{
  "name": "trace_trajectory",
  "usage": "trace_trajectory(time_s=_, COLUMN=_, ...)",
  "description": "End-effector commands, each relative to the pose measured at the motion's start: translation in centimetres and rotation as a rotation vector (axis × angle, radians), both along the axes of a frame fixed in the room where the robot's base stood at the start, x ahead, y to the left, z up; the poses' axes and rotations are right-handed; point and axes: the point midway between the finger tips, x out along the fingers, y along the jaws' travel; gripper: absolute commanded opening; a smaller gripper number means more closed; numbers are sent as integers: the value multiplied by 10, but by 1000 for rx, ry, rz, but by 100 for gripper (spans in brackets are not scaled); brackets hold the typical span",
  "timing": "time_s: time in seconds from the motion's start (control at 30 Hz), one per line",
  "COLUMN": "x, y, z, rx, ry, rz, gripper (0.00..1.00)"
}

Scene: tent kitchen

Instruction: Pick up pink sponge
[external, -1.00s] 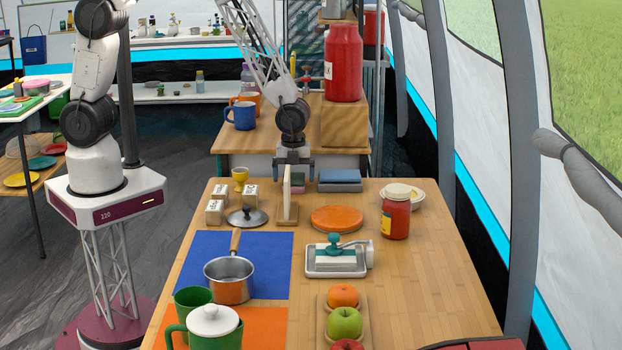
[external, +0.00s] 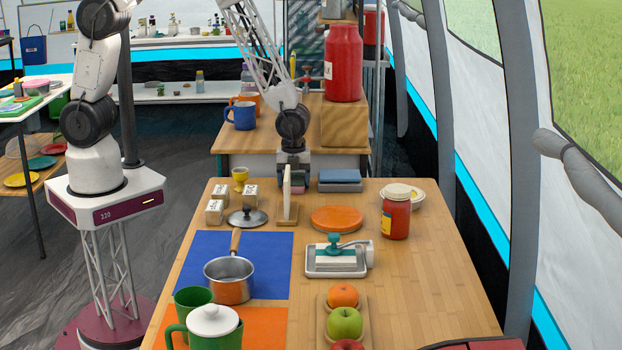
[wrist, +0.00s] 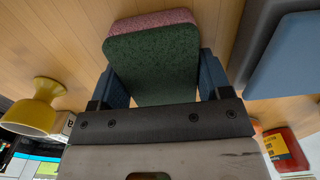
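The pink sponge (wrist: 153,50) has a dark green top layer and a pink layer under it. In the wrist view it fills the space between the two fingers of my gripper (wrist: 165,82), one against each side. In the external view my gripper (external: 293,172) points down at the far side of the table. There the sponge (external: 299,186) is mostly hidden behind an upright white board (external: 287,190) on a wooden foot. It seems to be at table level; I cannot see any gap below it.
A blue-grey box (external: 339,181) lies just right of my gripper. A yellow egg cup (external: 239,177) and small white-labelled blocks (external: 215,211) stand left. A pot lid (external: 247,218), an orange disc (external: 336,218) and a red jar (external: 396,215) are nearer the camera.

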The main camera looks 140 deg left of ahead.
Motion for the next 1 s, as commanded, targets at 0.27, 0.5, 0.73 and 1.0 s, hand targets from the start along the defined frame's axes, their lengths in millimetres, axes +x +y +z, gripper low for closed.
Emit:
trace_trajectory(time_s=0.27, x=0, y=0, z=0, rx=0, ry=0, rz=0, gripper=46)
trace_trajectory(time_s=0.5, x=0, y=0, z=3, rx=0, ry=0, rz=0, gripper=46)
trace_trajectory(time_s=0.73, x=0, y=0, z=18, rx=1, ry=-1, rz=0, gripper=46)
trace_trajectory(time_s=1.0, x=0, y=0, z=53, rx=1, ry=-1, rz=0, gripper=46)
